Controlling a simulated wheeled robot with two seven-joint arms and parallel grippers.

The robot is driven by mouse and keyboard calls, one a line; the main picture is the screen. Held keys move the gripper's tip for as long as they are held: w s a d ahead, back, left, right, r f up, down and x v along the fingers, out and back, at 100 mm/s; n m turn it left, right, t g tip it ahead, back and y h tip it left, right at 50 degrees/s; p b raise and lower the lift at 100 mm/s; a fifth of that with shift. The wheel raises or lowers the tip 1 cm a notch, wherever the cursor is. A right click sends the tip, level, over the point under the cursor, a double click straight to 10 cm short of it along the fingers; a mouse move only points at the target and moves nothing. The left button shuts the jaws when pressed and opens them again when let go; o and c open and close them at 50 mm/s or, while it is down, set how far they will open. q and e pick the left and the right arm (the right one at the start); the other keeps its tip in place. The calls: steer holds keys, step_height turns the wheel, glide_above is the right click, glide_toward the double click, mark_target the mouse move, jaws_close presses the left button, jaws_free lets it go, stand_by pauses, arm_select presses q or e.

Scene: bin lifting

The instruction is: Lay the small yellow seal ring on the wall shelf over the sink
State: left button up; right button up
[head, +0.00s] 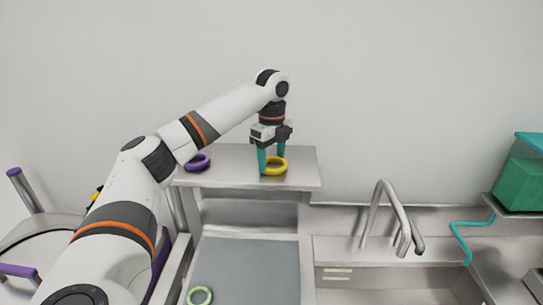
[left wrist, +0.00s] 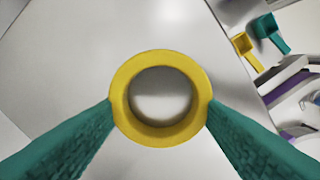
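The yellow seal ring (head: 275,166) is at the fingertips of my left gripper (head: 272,160), at the metal wall shelf (head: 240,152). In the left wrist view the ring (left wrist: 120,100) sits between the two teal fingers (left wrist: 160,112), which touch it on opposite sides. The gripper looks shut on it, pointing down. The ring lies about flat, with the grey surface seen through its hole. I cannot tell whether it rests on the shelf or hangs just above. My right gripper is not in view.
A purple ring (head: 198,162) lies on the shelf's left part. A green ring (head: 200,296) lies on the grey surface below. A tap (head: 390,215) and sink stand to the right, with a green bin (head: 520,178) beyond. The left wrist view shows a yellow scoop (left wrist: 246,48) and teal scoop (left wrist: 268,28).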

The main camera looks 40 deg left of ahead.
arm_select(q)
steer(key=o, duration=0.3)
steer(key=shift+o, duration=0.2)
steer(key=shift+r, duration=0.15)
step_height(320, 180, up, 12)
stand_by(0.6)
